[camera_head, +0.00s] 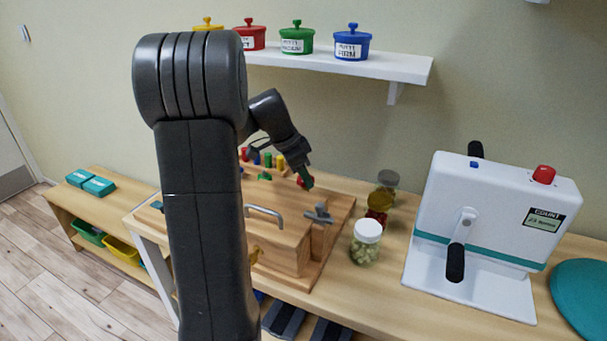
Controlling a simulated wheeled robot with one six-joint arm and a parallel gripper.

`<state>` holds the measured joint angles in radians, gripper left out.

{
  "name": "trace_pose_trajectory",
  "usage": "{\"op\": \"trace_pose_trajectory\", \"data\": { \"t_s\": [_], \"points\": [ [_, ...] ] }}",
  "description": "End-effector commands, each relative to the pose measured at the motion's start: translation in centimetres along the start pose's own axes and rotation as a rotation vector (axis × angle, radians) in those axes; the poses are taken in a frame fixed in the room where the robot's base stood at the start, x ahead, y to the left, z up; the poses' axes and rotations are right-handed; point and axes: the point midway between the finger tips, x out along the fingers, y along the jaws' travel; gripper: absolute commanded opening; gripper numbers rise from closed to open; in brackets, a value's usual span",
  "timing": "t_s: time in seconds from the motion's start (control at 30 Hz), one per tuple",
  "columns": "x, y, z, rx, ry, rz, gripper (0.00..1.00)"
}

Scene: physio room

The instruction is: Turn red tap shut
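A small red part (299,182), which looks like the red tap, shows at the back right of a wooden activity board (338,213). My gripper (306,180) is at the end of the dark arm, pointing down right at this red part and covering much of it. A dark green piece shows at the gripper's tip; I cannot tell if it is a finger or something else. Whether the gripper touches the red part, or is open or shut, is too small to tell.
A grey cross handle (318,214) and a metal pull handle (264,212) stand on the board near the gripper. Coloured pegs (268,160) are behind. A lidded jar (366,242) and a white crank machine (490,220) stand right. A shelf (400,68) with pots hangs above.

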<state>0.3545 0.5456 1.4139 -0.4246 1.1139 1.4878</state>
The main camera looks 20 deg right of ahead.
Motion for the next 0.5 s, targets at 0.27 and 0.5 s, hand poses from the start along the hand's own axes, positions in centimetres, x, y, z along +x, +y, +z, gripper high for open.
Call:
{"op": "trace_pose_trajectory", "data": {
  "t_s": [0.27, 0.5],
  "points": [
    [-0.01, -0.01, 0.00, 0.000, 0.000, -0.001, 0.64],
    [-0.94, -0.06, -0.03, -0.001, 0.001, -0.003, 0.64]
  ]
}}
